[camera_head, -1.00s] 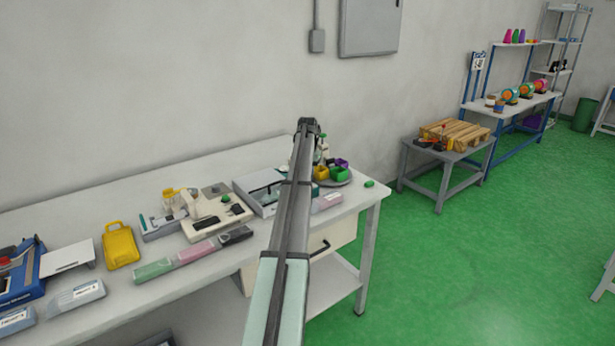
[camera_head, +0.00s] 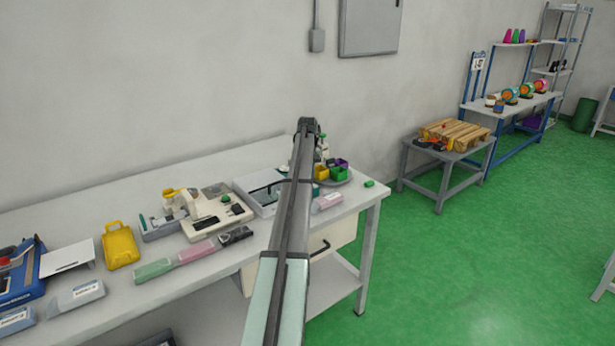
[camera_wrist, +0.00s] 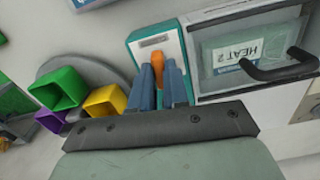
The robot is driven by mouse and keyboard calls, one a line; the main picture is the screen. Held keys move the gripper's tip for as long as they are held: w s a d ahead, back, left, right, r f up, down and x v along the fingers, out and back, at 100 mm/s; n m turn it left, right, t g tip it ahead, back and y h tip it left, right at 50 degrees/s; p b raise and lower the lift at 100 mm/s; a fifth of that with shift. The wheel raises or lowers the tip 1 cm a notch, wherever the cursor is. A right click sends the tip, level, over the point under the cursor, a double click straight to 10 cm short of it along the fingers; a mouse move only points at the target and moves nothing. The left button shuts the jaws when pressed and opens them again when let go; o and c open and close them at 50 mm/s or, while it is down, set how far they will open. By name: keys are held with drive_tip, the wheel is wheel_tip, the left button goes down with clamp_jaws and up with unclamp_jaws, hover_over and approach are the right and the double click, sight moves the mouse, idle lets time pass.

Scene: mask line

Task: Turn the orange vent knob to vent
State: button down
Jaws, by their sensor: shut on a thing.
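The orange vent knob (camera_wrist: 157,61) shows in the wrist view as a narrow orange piece on the pale face of a teal-edged unit (camera_wrist: 133,40). My gripper (camera_wrist: 162,72) has two blue fingers, one on each side of the knob, and is shut on it. The fingers hide the knob's lower part and any markings below. I cannot read the label strip above the knob or tell which setting it points to. In the head view my own arm hides the knob and the fingertips.
Right of the unit is a clear-fronted compartment with a black handle (camera_wrist: 278,70) and a "HEAT 2" packet (camera_wrist: 243,53). Green (camera_wrist: 58,90) and yellow (camera_wrist: 104,100) bins lie left on a round grey tray. The white bench (camera_head: 90,210) carries several devices and a yellow case (camera_head: 120,246).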

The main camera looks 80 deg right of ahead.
drive_tip(key=shift+n, duration=0.5)
drive_tip(key=c, duration=1.1)
unclamp_jaws()
wheel_tip(320, 180, up, 14)
drive_tip(key=shift+f, duration=0.1)
